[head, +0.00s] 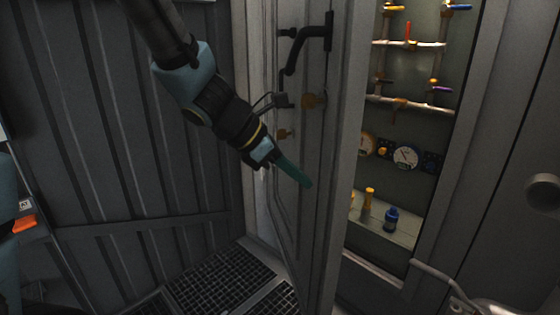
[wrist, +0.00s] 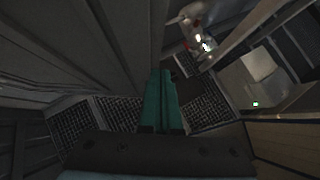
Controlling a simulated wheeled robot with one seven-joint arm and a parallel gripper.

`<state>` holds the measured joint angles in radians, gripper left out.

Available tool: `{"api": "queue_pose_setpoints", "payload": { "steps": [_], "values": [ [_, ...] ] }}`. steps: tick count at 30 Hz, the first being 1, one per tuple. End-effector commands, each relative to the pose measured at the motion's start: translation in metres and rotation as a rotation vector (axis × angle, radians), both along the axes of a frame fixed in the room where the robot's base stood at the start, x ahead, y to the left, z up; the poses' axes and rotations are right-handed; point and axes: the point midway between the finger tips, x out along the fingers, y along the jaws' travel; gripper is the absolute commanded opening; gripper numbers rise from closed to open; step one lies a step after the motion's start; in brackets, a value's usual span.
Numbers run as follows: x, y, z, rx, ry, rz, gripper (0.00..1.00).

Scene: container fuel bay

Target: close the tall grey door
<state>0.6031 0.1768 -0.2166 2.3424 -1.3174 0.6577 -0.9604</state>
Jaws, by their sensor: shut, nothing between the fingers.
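The tall grey door (head: 345,130) stands open in the head view, swung out from the cabinet, with its edge towards me. A black lever handle (head: 325,32) is on its left face, with latch fittings below. My gripper (head: 306,183) is on the left side of the door, below the handle, its teal fingers shut and empty. The fingertips overlap the door's face in the picture; I cannot tell whether they touch it. In the wrist view my gripper (wrist: 161,75) points over dark floor grating. The door's hinges are not clearly visible.
The cabinet opening right of the door shows pipes with valves, gauges (head: 405,156) and a shelf (head: 400,228) with a blue bottle (head: 391,218). A ribbed grey wall (head: 110,130) stands at left. Floor grating (head: 220,280) lies below. A pale bent rail (head: 440,275) is at lower right.

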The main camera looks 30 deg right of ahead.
Motion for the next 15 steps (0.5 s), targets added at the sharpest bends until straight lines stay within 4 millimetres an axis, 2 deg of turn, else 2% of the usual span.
{"api": "queue_pose_setpoints", "payload": {
  "steps": [1, 6, 15],
  "values": [
    [-0.003, -0.009, 0.005, -0.003, -0.001, -0.004, 0.00],
    [-0.008, -0.027, 0.004, -0.001, -0.001, -0.003, 0.00],
    [-0.010, -0.034, 0.003, -0.002, -0.004, 0.000, 0.00]
  ]
}}
